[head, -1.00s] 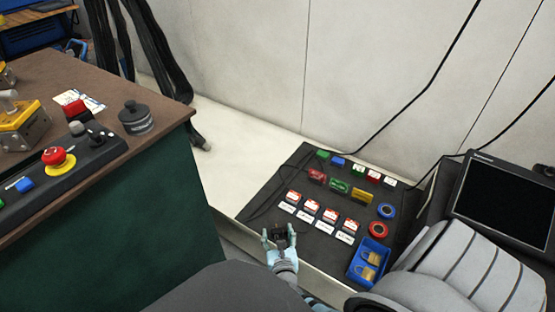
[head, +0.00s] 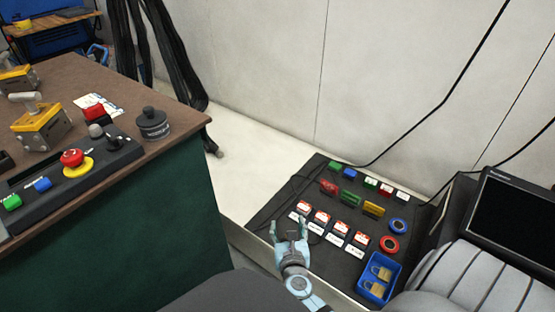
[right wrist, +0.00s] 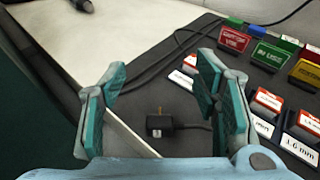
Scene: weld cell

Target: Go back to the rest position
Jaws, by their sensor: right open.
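My right gripper (head: 290,224) is light blue with teal finger pads. It stands over the front left edge of the dark mat (head: 270,205) in the head view. In the right wrist view its fingers (right wrist: 160,95) are spread apart with nothing gripped between them. A small black connector (right wrist: 160,122) with a cable shows beyond the open fingers, apart from the pads. It appears to lie on the mat. My left gripper is not in view.
The mat holds colored blocks, labelled boxes (head: 321,217), tape rolls (head: 389,245) and a blue bin (head: 373,292). A monitor (head: 515,215) stands at right. A green bench (head: 150,235) with a control panel (head: 120,155) stands at left. A pale strip of surface between is clear.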

